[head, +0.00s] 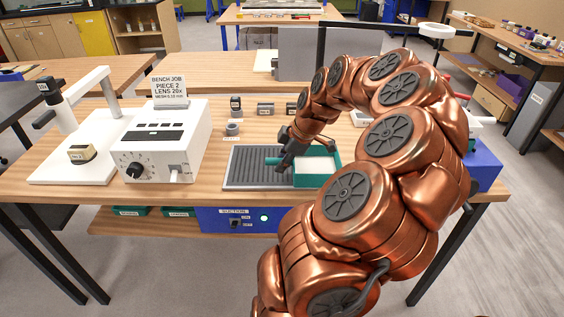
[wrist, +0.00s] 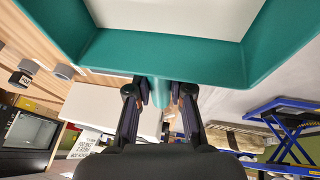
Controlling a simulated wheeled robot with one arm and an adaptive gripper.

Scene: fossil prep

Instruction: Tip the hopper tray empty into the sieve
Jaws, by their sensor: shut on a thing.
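The hopper tray (head: 318,182) is a teal, open rectangular tray with a pale inside, over the right end of a grey ribbed mat. I cannot tell if it touches the mat or if the pale area is loose material or the bare floor. My gripper (head: 283,162) is at the tray's left side, shut on its short teal handle. In the wrist view the handle (wrist: 160,92) is between the two dark fingertips (wrist: 160,95), and the tray's teal wall (wrist: 150,58) fills the top. I cannot make out the sieve; my arm covers part of the bench's right side.
The grey ribbed mat (head: 250,168) lies at the bench's front. A white control box (head: 160,150) and a microscope stand (head: 75,150) are to the left. Small dark blocks (head: 265,108) stand behind. A blue box (head: 484,168) is at the right end.

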